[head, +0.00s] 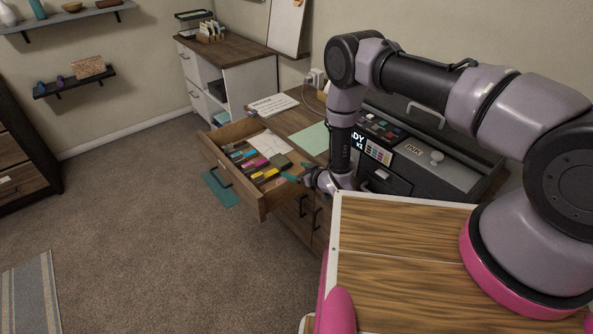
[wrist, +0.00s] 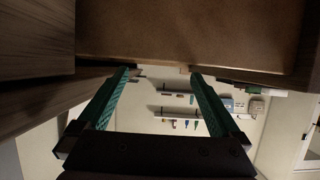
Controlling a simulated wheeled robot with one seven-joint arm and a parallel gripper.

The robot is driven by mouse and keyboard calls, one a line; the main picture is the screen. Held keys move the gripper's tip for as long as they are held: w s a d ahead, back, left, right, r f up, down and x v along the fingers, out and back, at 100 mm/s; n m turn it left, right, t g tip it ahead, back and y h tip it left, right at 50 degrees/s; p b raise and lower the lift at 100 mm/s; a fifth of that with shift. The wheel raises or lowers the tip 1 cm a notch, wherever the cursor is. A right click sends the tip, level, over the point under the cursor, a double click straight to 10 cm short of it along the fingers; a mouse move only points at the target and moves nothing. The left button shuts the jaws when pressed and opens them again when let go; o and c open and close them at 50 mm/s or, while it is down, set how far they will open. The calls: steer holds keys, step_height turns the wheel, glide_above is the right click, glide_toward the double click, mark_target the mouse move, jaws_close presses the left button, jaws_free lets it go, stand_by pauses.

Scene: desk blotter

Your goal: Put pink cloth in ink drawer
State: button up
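I cannot make out a pink cloth for certain in either view. The INK label (head: 414,148) is on top of a dark grey desk unit (head: 455,172) at the right. Below it is a dark front with a small pale handle (head: 381,174); I cannot tell if this is the ink drawer. My gripper (head: 298,172) is by the right side of an open wooden drawer (head: 263,205). Its teal fingers are spread apart in the wrist view (wrist: 160,72), with nothing visible between them. A brown panel (wrist: 190,30) fills the top of that view, close to the fingers.
The open drawer holds several coloured blocks (head: 248,160) and a white paper (head: 270,143). A green sheet (head: 312,138) and a white booklet (head: 273,105) lie on the desk. A teal sheet (head: 220,188) is on the carpet below the drawer.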

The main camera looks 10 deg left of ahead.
steer(key=shift+r, duration=0.1)
steer(key=v, duration=1.2)
steer(key=shift+r, duration=0.5)
